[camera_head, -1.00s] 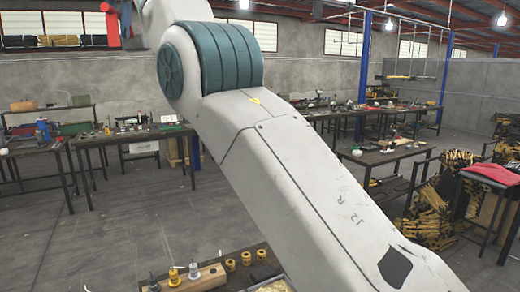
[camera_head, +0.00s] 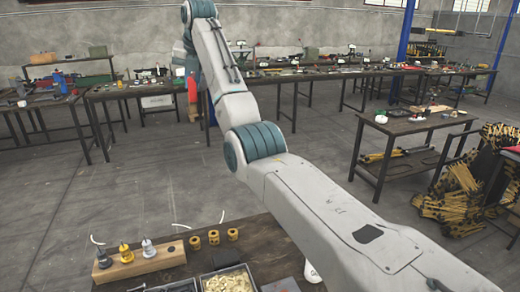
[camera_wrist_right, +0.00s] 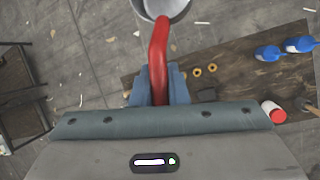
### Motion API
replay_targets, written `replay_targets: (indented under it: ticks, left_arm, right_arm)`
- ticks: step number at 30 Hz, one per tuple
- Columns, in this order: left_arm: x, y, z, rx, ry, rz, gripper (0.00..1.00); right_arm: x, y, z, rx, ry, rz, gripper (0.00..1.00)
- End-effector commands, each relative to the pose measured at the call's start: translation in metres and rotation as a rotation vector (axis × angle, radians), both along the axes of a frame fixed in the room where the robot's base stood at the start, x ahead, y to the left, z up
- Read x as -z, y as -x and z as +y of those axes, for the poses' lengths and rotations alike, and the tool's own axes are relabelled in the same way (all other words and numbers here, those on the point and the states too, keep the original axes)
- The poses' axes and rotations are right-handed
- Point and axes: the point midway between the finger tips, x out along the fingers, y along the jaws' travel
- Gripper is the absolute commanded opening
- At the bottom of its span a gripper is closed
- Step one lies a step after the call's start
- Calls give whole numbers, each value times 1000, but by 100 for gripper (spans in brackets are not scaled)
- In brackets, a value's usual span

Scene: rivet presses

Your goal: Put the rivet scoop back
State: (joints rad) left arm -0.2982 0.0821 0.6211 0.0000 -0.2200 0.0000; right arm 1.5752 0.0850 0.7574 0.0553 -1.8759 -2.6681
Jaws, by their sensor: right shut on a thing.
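The rivet scoop (camera_wrist_right: 158,60) shows in the right wrist view as a bent red handle with a round grey metal cup at the top edge, partly cut off. My right gripper (camera_wrist_right: 158,88) has its blue-grey fingers closed on the handle. The cup hangs out beyond the fingers, over the floor beside a dark workbench (camera_wrist_right: 235,95). My left gripper is not in view.
On the near workbench in the head view are a metal tray of brass-coloured rivets (camera_head: 228,281), a wooden block with several small tools (camera_head: 138,264) and several yellow rings (camera_head: 213,237). A side table (camera_head: 410,125) stands at right. Open floor lies beyond the near bench.

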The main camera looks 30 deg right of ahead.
Motion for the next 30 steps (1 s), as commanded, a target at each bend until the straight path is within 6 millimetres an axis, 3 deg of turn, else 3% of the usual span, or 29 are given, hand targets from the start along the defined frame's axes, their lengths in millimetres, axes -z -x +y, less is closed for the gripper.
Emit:
replay_targets:
  ticks: [1, 8, 14, 18, 24, 30]
  left_arm:
    - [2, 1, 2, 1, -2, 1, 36]
    - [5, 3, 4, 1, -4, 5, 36]
    - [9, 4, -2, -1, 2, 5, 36]
    - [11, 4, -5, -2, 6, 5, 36]
    - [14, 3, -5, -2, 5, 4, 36]
    - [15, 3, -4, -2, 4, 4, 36]
  right_arm:
    - [33, -2, -14, 2, 2, 4, 0]
    - [156, 8, -61, -17, 1, 4, 0]
    - [253, 41, -93, -53, 0, 4, 0]
    - [314, 75, -109, -90, -2, 4, 0]
    - [380, 129, -122, -160, -4, 3, 0]
    - [414, 165, -123, -217, -7, 1, 0]
